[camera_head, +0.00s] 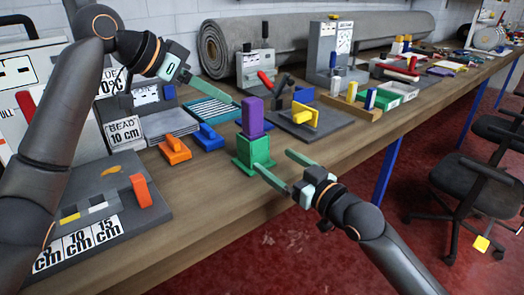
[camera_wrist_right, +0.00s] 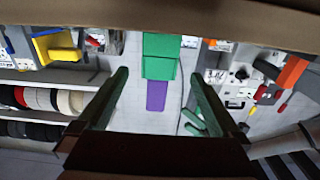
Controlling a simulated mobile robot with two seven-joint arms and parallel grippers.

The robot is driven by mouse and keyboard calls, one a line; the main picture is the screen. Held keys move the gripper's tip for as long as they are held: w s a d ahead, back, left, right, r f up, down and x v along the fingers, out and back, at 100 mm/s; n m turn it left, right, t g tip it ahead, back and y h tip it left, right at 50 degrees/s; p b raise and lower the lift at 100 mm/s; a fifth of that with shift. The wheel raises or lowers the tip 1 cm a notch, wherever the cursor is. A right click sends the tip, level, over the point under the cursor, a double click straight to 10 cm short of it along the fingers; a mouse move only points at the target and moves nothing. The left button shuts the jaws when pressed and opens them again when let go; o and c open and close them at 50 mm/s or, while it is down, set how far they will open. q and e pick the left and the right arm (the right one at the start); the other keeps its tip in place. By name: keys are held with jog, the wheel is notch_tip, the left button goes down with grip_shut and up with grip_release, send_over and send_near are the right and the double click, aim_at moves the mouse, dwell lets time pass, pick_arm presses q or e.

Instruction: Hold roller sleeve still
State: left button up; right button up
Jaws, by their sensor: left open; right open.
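I cannot tell for sure which thing is the roller sleeve. A green block (camera_head: 254,152) stands near the bench's front edge with a purple upright piece (camera_head: 252,116) on top. In the right wrist view the green block (camera_wrist_right: 160,52) and purple piece (camera_wrist_right: 156,96) show between my fingers. My right gripper (camera_head: 274,160) is open, its fingers pointing at the green block from the front; contact is not clear. My left gripper (camera_head: 204,82) is open and empty, raised over the bench, behind and left of the purple piece.
Orange (camera_head: 174,150) and blue (camera_head: 207,137) clamps lie left of the green block. A dark plate with a yellow handle (camera_head: 304,114) is to its right. A rolled grey rug (camera_head: 300,40) lies at the back. A black chair (camera_head: 470,185) stands on the red floor.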

aim_at(260, 150)
jog(key=x, duration=0.9)
jog(key=shift+w+a, duration=0.2)
jog(key=shift+w, duration=0.1)
jog(key=shift+c, duration=0.4)
